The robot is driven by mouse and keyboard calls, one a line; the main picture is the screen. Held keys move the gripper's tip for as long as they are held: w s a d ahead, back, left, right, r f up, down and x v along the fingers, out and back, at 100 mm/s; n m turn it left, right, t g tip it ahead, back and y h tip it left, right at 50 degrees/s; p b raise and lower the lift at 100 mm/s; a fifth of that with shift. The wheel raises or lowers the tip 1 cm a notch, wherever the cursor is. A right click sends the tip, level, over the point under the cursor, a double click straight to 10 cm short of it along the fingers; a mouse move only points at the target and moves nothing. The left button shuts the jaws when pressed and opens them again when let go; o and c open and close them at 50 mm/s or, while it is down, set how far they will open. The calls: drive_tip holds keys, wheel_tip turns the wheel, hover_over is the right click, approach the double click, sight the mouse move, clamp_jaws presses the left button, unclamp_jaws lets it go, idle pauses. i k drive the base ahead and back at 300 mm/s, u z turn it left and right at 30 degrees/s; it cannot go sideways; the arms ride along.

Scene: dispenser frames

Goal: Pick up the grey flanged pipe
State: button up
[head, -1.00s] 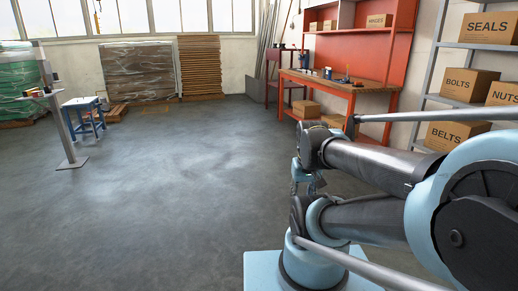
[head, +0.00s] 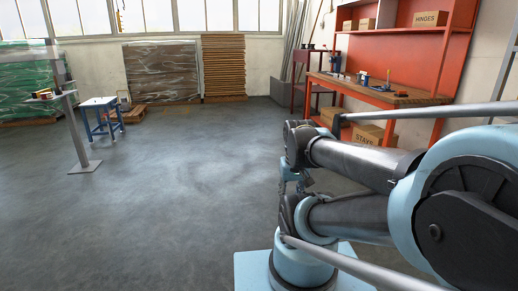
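I cannot make out a grey flanged pipe in the head view. Small items lie on the wooden-topped orange workbench (head: 408,96), among them a blue item (head: 363,78), but they are too small to identify. A few small items also sit on a grey post stand (head: 75,128) at the left. My arm is folded in the right foreground. What looks like my gripper (head: 294,179) shows partly at the arm's far end, well short of the bench. Its fingers are not clear, and I see nothing held in it.
A blue stool (head: 100,104) stands beside the post stand. Wrapped pallet loads (head: 162,72) and a slatted stack (head: 223,66) line the back wall. Cardboard boxes (head: 369,136) sit under the bench.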

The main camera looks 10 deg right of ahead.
sight(359, 76)
drive_tip(key=u, duration=0.05)
drive_tip(key=i, duration=3.2)
drive_tip(key=z, duration=0.7)
drive_tip(key=i, duration=1.2)
drive_tip(key=z, duration=1)
drive_tip(key=i, duration=1.2)
drive_tip(key=z, duration=0.45)
